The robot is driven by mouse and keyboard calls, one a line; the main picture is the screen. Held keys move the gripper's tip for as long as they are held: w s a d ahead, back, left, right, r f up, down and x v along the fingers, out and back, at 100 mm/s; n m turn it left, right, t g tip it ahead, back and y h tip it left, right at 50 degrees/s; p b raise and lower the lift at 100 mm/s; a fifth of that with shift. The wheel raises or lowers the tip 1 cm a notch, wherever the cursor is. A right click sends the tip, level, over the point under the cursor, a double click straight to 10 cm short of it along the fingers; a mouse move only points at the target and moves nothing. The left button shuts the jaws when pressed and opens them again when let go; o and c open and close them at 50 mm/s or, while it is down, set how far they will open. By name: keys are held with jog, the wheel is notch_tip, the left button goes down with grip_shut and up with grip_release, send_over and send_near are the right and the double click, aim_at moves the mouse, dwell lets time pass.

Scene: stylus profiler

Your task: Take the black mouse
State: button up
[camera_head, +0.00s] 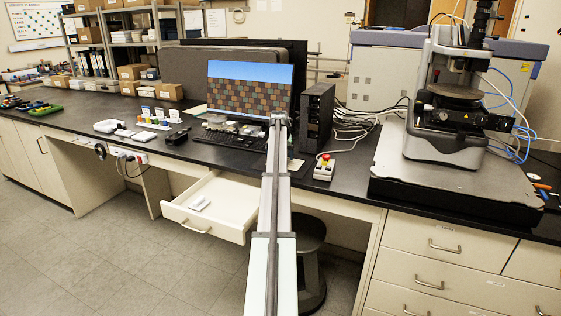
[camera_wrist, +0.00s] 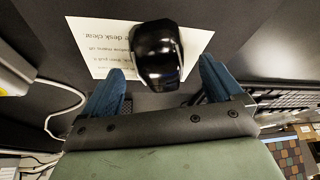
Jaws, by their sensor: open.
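The black mouse (camera_wrist: 158,52) is glossy and lies on a white printed sheet (camera_wrist: 100,38) on the dark bench top, seen in the wrist view. My gripper (camera_wrist: 160,72) is open, with its two blue fingers apart, one to each side of the mouse's near end in the picture. The mouse's far end reaches beyond the fingertips. I cannot tell whether either finger touches it. In the head view my arm reaches to the bench in front of the monitor, and its end (camera_head: 279,120) hides the mouse. Part of the sheet shows beside it (camera_head: 295,164).
A keyboard (camera_head: 230,139) lies left of my arm, also at right in the wrist view (camera_wrist: 285,100). A control box with a red button (camera_head: 324,167) and a black computer tower (camera_head: 317,117) stand right. An open drawer (camera_head: 222,206) juts out below.

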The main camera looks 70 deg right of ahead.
jog(key=shift+x, duration=0.95)
jog(key=shift+c, duration=0.2)
jog(key=c, duration=1.1)
jog(key=shift+r, duration=0.1)
notch_tip(320, 180, up, 10)
